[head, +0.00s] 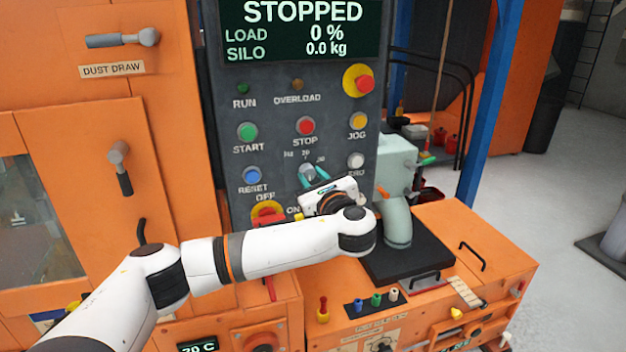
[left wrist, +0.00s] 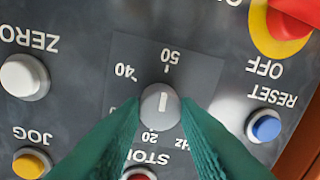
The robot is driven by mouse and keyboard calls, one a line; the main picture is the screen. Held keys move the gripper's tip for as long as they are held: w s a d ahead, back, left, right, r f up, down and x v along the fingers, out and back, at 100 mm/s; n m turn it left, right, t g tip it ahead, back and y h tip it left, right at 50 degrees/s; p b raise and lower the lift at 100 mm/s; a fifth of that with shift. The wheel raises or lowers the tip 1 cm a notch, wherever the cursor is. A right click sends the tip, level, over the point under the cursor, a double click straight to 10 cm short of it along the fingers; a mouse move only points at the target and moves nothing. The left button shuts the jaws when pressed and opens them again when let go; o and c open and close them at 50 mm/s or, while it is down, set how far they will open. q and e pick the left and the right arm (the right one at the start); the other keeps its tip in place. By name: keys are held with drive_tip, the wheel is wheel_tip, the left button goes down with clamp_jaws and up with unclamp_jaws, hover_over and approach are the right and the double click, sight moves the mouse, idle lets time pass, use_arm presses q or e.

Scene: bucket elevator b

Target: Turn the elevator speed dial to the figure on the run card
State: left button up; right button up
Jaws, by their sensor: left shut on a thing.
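The speed dial is a grey round knob (left wrist: 161,106) with a white line, on a dark square plate. Figures 20, 40 and 50 and the letters Hz show around it, upside down in the left wrist view. The white line lies roughly upright, along the line between 50 and 20. My left gripper (left wrist: 160,112) has its green fingers shut on the knob, one on each side; the left finger covers part of the scale. In the head view, my left gripper (head: 314,181) is at the dial on the grey panel (head: 225,110). I cannot make out a run card. My right gripper is out of view.
Around the dial sit the STOP button (head: 306,126), yellow JOG button (head: 357,121), white ZERO button (head: 356,160) and blue RESET button (head: 251,176). A red-on-yellow switch (head: 268,213) is below left. The display (head: 300,32) reads STOPPED, load 0 %, silo 0.0 kg.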

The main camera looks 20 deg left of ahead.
use_arm(q)
drive_tip(key=n+b, duration=0.1)
drive_tip(key=n, duration=0.4)
drive_tip(key=shift+f+n+b, duration=0.15)
drive_tip(key=shift+n+b, duration=0.2)
drive_tip(key=shift+n, duration=0.05)
drive_tip(key=n+b, duration=0.2)
drive_tip(key=n, duration=0.3)
drive_tip(key=shift+h, duration=0.4)
drive_tip(key=n+b, duration=0.2)
drive_tip(key=n, duration=0.4)
drive_tip(key=shift+h+b, duration=0.3)
drive_tip(key=shift+s+a+n+b, duration=0.1)
drive_tip(key=shift+n+b, duration=1)
drive_tip(key=shift+n, duration=1.4)
drive_tip(key=o, duration=0.7)
drive_tip(key=shift+o, duration=1.4)
drive_tip(key=shift+t, duration=0.3)
